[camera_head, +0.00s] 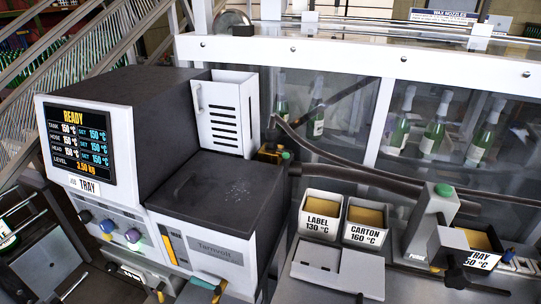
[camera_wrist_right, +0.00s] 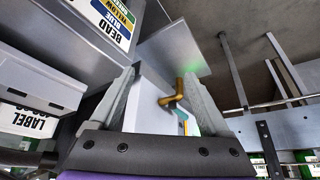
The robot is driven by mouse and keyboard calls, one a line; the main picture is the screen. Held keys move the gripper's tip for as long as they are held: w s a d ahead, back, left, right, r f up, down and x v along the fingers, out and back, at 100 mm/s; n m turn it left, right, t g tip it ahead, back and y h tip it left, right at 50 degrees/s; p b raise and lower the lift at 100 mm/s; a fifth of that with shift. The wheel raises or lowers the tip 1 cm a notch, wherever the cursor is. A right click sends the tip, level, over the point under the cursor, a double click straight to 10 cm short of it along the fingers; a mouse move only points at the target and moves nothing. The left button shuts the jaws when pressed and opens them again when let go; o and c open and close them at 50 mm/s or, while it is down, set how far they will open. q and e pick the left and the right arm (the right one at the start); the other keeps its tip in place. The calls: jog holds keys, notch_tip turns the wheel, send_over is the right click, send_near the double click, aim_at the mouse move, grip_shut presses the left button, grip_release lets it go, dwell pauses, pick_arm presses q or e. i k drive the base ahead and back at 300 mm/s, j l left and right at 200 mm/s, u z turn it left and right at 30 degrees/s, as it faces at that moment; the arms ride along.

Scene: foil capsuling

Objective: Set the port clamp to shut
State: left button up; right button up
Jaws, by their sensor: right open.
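I cannot tell for sure which fitting is the port clamp. A brass fitting with a green cap (camera_head: 271,152) sits where the dark hoses meet the glue machine. A grey clamp-like unit with a green top (camera_head: 436,212) and a black-knobbed lever (camera_head: 456,274) stands at the right, beside a tray of tan material. My right gripper (camera_wrist_right: 172,100) shows in the right wrist view with its two grey fingers apart. A white block and a brass T-shaped handle (camera_wrist_right: 174,98) show between and beyond the fingers; contact is unclear. Neither gripper shows in the head view.
The glue machine (camera_head: 215,190) with its READY screen (camera_head: 84,140) fills the left. LABEL (camera_head: 321,217) and CARTON (camera_head: 367,222) bins stand right of it. Green bottles (camera_head: 433,130) are behind clear panels. Dark hoses (camera_head: 380,180) cross above the bins.

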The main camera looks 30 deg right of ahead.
aim_at(286, 153)
jog(key=k+j+z, duration=0.1)
jog(key=z, duration=1.1)
jog(key=k+l, duration=0.05)
